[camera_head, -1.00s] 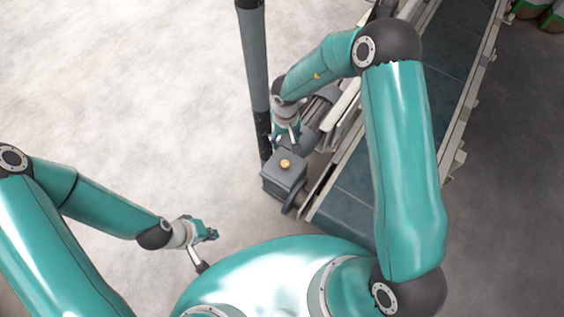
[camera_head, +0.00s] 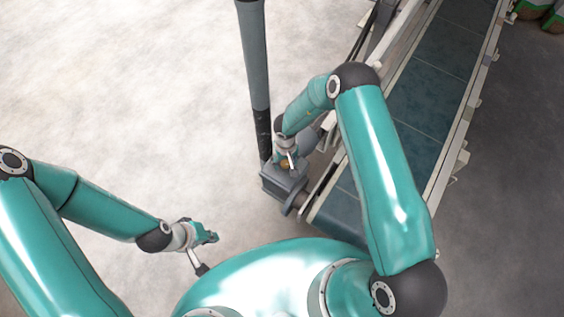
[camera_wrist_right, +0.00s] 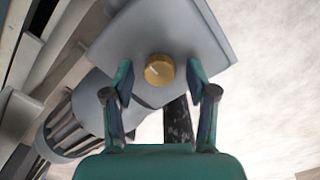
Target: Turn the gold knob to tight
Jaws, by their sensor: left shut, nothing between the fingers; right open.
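The gold knob (camera_wrist_right: 159,70) sits on the flat face of a grey box (camera_wrist_right: 190,30). In the right wrist view it lies between the open fingers of my right gripper (camera_wrist_right: 160,90), with a gap on each side. A pale line shows on the knob's face; no tight marking can be read. In the head view the grey box (camera_head: 278,184) stands at the near end of the conveyor, and my right gripper (camera_head: 287,160) is over its top, mostly covering the knob. My left gripper (camera_head: 212,237) is shut and empty, away to the left.
The conveyor belt (camera_head: 430,95) with pale side rails runs up and to the right from the box. A dark upright pole (camera_head: 256,70) stands just behind the box. The floor at left is clear.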

